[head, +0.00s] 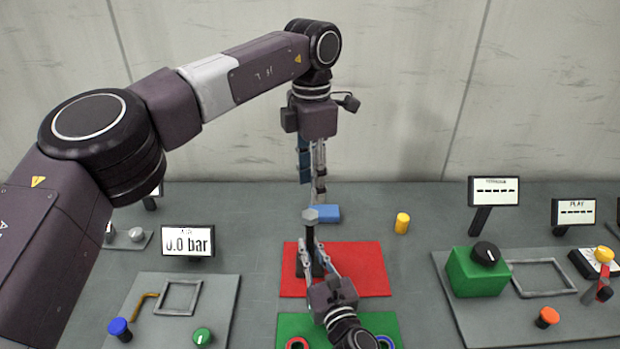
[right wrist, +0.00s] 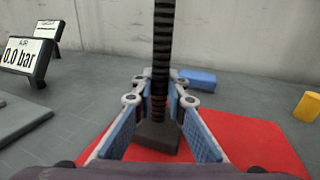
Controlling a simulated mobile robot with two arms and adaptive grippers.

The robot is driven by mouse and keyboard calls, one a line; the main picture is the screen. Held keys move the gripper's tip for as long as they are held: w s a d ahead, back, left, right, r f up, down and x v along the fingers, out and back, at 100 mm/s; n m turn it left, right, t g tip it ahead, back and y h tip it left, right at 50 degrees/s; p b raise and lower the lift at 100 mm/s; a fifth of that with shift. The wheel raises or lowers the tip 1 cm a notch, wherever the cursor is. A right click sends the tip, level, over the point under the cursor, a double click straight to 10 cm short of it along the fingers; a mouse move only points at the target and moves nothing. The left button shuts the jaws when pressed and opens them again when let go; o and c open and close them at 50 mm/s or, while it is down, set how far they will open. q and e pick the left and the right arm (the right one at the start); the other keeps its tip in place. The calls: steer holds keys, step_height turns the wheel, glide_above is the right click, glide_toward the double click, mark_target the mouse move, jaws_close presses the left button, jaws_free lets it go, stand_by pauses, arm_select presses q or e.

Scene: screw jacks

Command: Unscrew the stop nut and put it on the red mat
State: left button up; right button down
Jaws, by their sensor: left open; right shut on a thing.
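A dark threaded screw (right wrist: 161,60) stands upright from a dark block base (right wrist: 158,137) on the red mat (head: 362,270). In the head view a grey hexagonal piece (head: 310,214), which looks like the stop nut, sits at the top of this jack. My right gripper (head: 312,250) comes from the front and is shut on the screw below that piece; its blue-padded fingers flank the screw in the right wrist view (right wrist: 160,100). My left gripper (head: 312,192) points down, open and empty, above and behind the grey piece, apart from it.
A green mat (head: 290,325) with a red and a blue ring lies in front. Panels with knobs lie left (head: 225,285) and right (head: 440,275). The red mat's right part is bare.

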mark_target(310, 213)
arm_select(q)
steer(key=m, duration=0.3)
steer(key=shift+a+r+m, duration=0.1)
steer(key=shift+r+m, duration=0.05)
steer(key=shift+m, duration=0.15)
steer(key=shift+f+m, duration=0.2)
steer(key=shift+m, duration=0.2)
step_height(310, 213, down, 8)
steer(key=shift+r, duration=0.2)
jaws_close()
steer(key=n, duration=0.5)
steer(key=shift+w+n, duration=0.1)
steer(key=shift+n, duration=0.3)
steer(key=shift+r, duration=0.2)
